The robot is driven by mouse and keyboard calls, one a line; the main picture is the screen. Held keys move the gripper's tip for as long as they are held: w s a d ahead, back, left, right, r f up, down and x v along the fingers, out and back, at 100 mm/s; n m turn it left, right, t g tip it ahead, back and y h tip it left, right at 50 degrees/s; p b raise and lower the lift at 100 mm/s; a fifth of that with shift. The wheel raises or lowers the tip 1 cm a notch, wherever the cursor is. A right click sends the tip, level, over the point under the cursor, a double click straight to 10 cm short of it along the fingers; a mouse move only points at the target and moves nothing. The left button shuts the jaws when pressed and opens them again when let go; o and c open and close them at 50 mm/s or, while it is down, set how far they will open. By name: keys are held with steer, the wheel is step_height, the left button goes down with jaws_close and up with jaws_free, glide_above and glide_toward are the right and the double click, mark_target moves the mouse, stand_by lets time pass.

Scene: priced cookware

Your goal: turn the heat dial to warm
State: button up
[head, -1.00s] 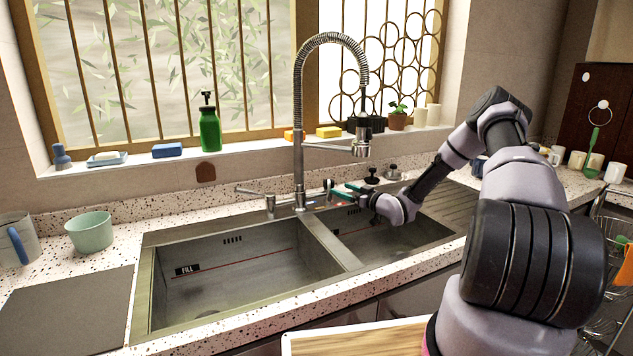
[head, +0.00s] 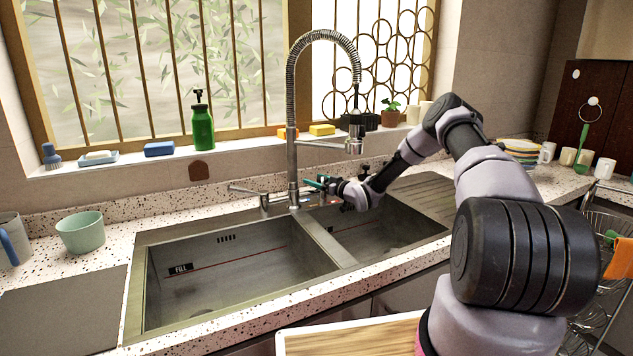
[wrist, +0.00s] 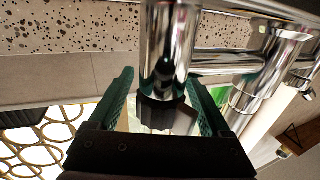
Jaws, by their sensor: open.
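The steel tap (head: 292,170) stands behind the double sink. A small fitting with red and blue marks (head: 307,198) is beside its base. My gripper (head: 318,183) is just right of the tap column, above the sink's back edge. In the wrist view, the teal fingers of my gripper (wrist: 160,78) are open, one on each side of a chrome cylinder (wrist: 165,45) with a dark ribbed end (wrist: 160,112). The ribbed end looks like a dial, but I cannot tell its setting. I cannot tell whether the fingers touch it.
The lever (head: 245,190) reaches left from the tap. The spray head (head: 353,140) hangs above my wrist. The left sink basin (head: 225,265) is empty. A green bottle (head: 202,125) and sponges stand on the sill. A mint bowl (head: 80,232) is on the left counter.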

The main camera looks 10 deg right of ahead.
jaws_close()
stand_by(1.2)
jaws_free()
steer(key=v, duration=1.1)
